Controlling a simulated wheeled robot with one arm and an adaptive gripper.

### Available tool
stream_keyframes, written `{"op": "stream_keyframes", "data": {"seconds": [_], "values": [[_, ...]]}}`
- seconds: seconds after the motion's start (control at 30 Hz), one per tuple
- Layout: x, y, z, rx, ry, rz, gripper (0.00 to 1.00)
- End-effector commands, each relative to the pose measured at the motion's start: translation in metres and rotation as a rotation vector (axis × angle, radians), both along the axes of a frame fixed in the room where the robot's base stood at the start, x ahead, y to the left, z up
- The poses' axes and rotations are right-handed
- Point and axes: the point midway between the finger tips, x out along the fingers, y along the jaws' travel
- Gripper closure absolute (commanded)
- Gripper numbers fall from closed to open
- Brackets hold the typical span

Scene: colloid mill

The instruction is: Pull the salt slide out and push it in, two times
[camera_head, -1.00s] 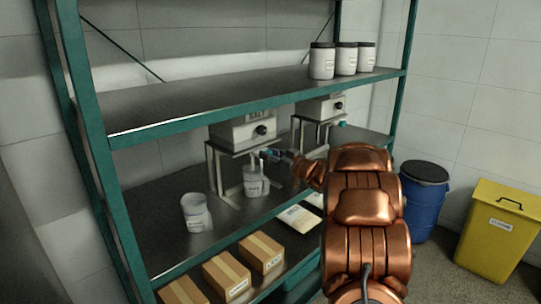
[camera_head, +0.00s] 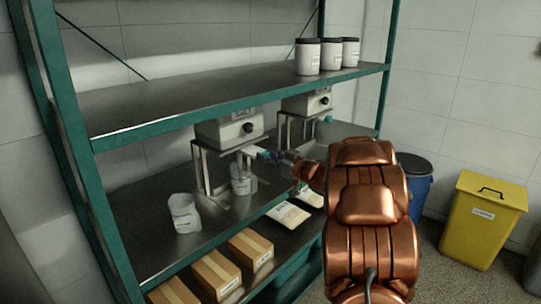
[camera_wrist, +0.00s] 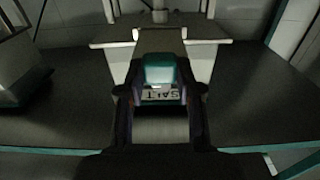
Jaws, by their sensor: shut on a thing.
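The salt dispenser (camera_head: 228,130) is a pale grey box with a black knob on a metal stand on the middle shelf. Its pale slide (camera_head: 252,150) sticks out from below the box toward my arm; it also shows in the wrist view (camera_wrist: 175,48). The teal handle (camera_wrist: 165,72) at the slide's outer end has a plate lettered SALT, upside down in the wrist view. My gripper (camera_head: 271,156) is shut on this handle, with a dark finger on each side in the wrist view. How far the slide reaches inside the box is hidden.
A second dispenser (camera_head: 306,102) stands to the right. The upper shelf (camera_head: 220,100) is close above.

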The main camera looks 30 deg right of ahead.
Motion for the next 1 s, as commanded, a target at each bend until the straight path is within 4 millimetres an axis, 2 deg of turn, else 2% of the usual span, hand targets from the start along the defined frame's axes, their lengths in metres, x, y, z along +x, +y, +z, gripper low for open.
{"op": "stream_keyframes", "data": {"seconds": [0.03,0.07,0.3,0.67,0.77,1.0], "values": [[0.0,0.0,0.001,0.001,-0.003,0.0,1.0],[0.0,0.0,0.001,0.001,-0.003,0.0,0.63],[0.0,-0.001,0.001,0.0,-0.002,-0.001,0.4],[-0.004,-0.002,0.001,0.0,-0.001,-0.002,0.4],[-0.013,-0.005,0.001,-0.001,-0.001,-0.003,0.4],[-0.055,-0.015,0.0,0.002,-0.001,-0.006,0.4]]}}
